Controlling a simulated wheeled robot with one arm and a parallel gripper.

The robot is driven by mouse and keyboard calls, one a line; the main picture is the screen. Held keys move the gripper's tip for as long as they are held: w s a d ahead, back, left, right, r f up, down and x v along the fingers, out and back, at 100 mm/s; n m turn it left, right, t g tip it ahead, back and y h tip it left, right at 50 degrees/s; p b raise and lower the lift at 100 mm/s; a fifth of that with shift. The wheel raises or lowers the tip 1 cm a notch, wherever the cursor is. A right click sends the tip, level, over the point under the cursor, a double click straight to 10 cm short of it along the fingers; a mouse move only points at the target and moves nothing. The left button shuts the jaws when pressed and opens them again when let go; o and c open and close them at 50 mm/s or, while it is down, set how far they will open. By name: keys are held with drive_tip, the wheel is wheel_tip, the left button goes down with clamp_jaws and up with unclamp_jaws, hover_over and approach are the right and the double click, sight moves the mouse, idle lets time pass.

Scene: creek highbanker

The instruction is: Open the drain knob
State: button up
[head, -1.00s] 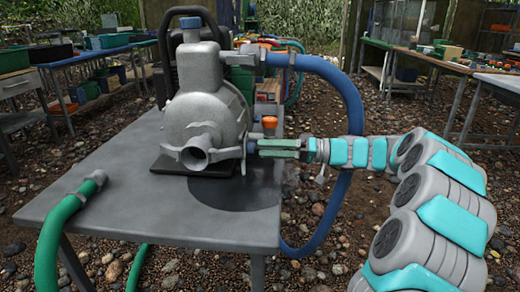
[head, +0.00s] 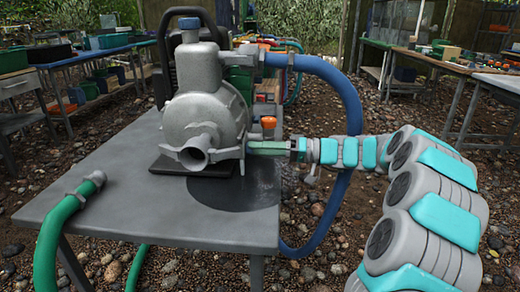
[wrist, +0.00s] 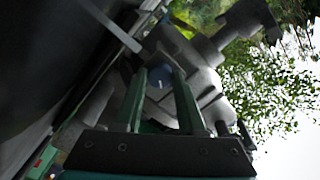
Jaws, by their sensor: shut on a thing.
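The grey metal pump (head: 205,115) stands on the table, with a round open port at its front. My gripper (head: 250,148) reaches in from the right, its green fingers against the lower right side of the pump body. In the wrist view the two green fingers of my gripper (wrist: 161,76) are closed around a small blue, round-faced drain knob (wrist: 157,79) on the pump casing. In the head view the fingers hide the knob. How far the knob is turned cannot be told.
The grey table (head: 125,205) has a dark wet patch (head: 238,192) below the gripper. A blue hose (head: 345,90) arches down behind my arm. A green hose (head: 62,225) lies over the left table edge. An orange knob (head: 268,122) sits just above the gripper.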

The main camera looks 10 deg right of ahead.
clamp_jaws()
drive_tip(key=m+p, duration=0.2)
drive_tip(key=m, duration=0.1)
drive_tip(key=m+p, duration=0.1)
drive_tip(key=p, duration=0.1)
drive_tip(key=shift+r+m, duration=0.25)
drive_tip(key=shift+m, duration=0.05)
drive_tip(key=m+p, duration=0.4)
drive_tip(key=m, duration=0.1)
drive_tip(key=shift+f, duration=0.2)
idle(0.4)
drive_tip(key=o, duration=0.9)
unclamp_jaws()
